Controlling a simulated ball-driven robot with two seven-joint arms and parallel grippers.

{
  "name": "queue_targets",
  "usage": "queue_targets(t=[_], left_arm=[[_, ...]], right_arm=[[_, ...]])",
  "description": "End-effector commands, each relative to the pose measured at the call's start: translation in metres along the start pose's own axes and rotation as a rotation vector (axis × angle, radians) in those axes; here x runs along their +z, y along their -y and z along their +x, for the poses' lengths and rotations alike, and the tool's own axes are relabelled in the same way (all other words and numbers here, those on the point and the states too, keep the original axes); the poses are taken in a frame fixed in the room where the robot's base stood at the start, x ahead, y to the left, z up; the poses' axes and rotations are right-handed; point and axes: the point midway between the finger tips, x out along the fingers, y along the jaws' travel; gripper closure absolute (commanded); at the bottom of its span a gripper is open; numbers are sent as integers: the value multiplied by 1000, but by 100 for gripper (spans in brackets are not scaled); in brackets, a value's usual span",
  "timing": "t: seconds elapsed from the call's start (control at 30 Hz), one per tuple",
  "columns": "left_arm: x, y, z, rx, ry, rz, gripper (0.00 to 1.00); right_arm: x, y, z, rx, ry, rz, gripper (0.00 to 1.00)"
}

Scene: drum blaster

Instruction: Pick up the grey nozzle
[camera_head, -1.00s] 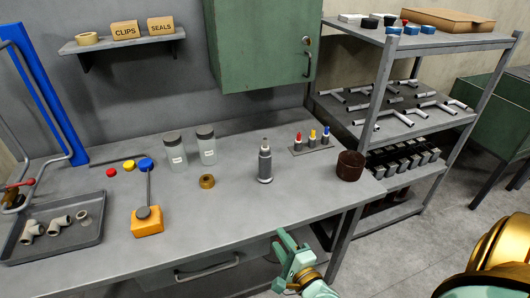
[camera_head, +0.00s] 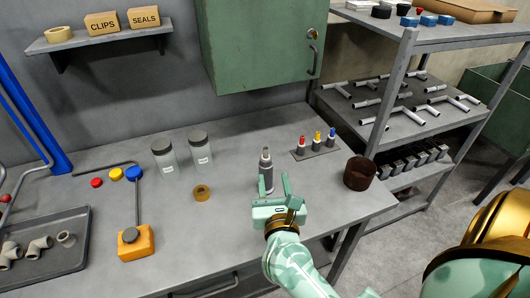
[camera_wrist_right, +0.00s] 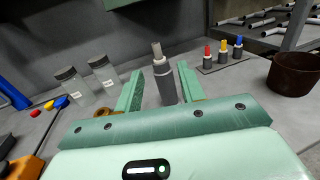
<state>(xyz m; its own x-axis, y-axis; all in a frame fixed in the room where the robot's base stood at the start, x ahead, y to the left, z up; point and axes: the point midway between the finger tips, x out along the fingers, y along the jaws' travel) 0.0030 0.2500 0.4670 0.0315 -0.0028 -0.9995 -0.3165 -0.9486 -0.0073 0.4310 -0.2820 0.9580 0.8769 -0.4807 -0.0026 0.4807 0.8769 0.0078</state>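The grey nozzle (camera_head: 266,172) stands upright on the grey workbench, a dark grey cylinder with a paler, narrower tip. It also shows in the right wrist view (camera_wrist_right: 164,82), seen between my fingers. My right gripper (camera_head: 273,186) is open and empty, just in front of the nozzle, with its fingers pointing toward it. In the right wrist view my right gripper (camera_wrist_right: 160,70) has one finger on each side of the nozzle as seen, with gaps; whether the fingertips reach it in depth I cannot tell. My left gripper is not in view.
A holder with red-, yellow- and blue-tipped pieces (camera_head: 317,145) and a dark brown cup (camera_head: 360,172) stand to the right. A tan ring (camera_head: 202,193) and two lidded jars (camera_head: 200,149) are to the left. A green cabinet (camera_head: 262,40) hangs behind.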

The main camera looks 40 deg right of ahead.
Motion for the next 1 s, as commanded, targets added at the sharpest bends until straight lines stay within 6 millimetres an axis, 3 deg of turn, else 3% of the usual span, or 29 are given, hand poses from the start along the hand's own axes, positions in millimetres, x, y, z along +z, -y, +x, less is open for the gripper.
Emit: queue_targets(t=[0.1, 0.3, 0.57, 0.8, 1.0], left_arm=[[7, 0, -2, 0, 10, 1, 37], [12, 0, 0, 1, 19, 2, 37], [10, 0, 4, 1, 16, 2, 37], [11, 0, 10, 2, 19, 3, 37], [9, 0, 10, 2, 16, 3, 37]], right_arm=[[2, 0, 32, 0, 5, -2, 61], [0, -1, 74, 1, 3, -6, 61], [-3, -3, 98, 2, 2, -8, 61], [-6, -7, 134, 1, 3, -8, 61], [-6, -7, 139, 2, 1, -8, 61]])
